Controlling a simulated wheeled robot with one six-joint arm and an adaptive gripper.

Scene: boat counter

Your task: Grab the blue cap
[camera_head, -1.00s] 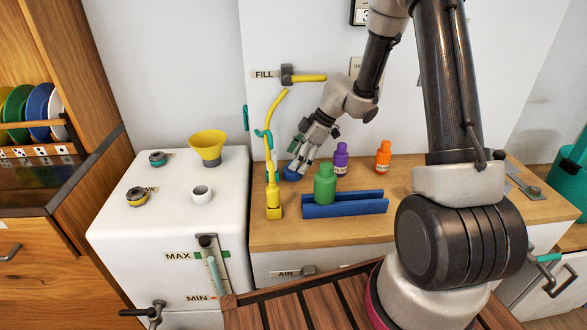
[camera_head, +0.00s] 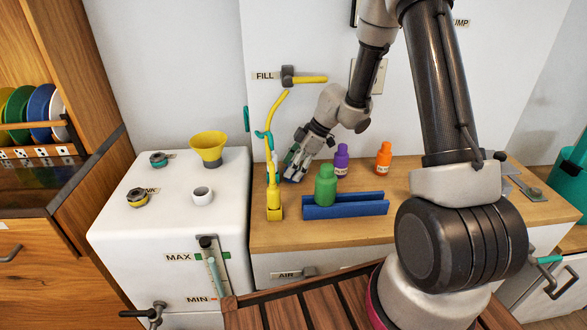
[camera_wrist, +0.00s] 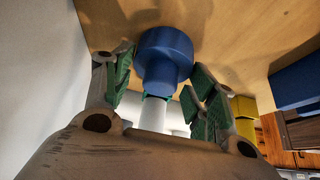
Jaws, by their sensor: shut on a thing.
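The blue cap (camera_wrist: 165,58) sits between the green-padded fingers of my gripper (camera_wrist: 160,76) in the wrist view. It has a wide round part and a narrower part towards the camera, with the wooden counter behind it. My gripper (camera_head: 296,174) is shut on the cap, low over the counter in the head view. There only a small bit of the blue cap (camera_head: 289,180) shows beneath the fingers. I cannot tell whether the cap still touches the counter.
A green bottle (camera_head: 326,186) stands close right, by a blue rack (camera_head: 345,208). Purple (camera_head: 341,161) and orange (camera_head: 384,159) bottles stand behind. A white unit with a yellow funnel (camera_head: 208,150) is further left.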

